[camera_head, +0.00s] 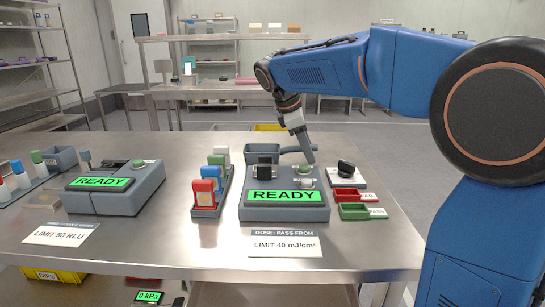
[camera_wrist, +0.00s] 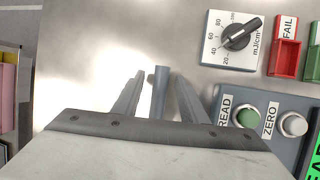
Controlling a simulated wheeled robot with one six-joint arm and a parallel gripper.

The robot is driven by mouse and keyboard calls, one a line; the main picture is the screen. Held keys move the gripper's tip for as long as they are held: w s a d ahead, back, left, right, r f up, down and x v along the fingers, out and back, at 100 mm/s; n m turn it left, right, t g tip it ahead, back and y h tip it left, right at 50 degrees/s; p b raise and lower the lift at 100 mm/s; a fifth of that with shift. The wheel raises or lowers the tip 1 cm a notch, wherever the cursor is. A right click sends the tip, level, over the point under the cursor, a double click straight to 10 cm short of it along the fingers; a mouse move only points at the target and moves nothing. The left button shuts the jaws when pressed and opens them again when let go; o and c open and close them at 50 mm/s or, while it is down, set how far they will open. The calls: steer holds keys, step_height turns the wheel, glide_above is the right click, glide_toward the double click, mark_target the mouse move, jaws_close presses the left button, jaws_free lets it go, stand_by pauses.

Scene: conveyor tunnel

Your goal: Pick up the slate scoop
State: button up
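The slate scoop (camera_head: 262,151) lies on the steel table behind the dose reader, its handle pointing right toward my gripper (camera_head: 309,158). In the wrist view, a slate bar that looks like the scoop's handle (camera_wrist: 160,92) shows between the two fingers of my gripper (camera_wrist: 158,74). Gaps show on both sides of the bar, so my gripper looks open and not closed on it. The scoop's body is hidden in the wrist view. I cannot tell whether the fingertips are down at the handle's height.
The dose reader (camera_head: 284,211) with its READ button (camera_wrist: 246,117) stands close to my gripper. A dial box (camera_wrist: 231,38), a red FAIL tray (camera_wrist: 285,58) and a green PASS tray (camera_head: 363,211) are to the right. A rack of coloured cards (camera_head: 223,191) stands left.

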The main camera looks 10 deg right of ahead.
jaws_close()
step_height(320, 180, up, 10)
steer(key=shift+r, duration=0.1)
stand_by(0.6)
stand_by(0.4)
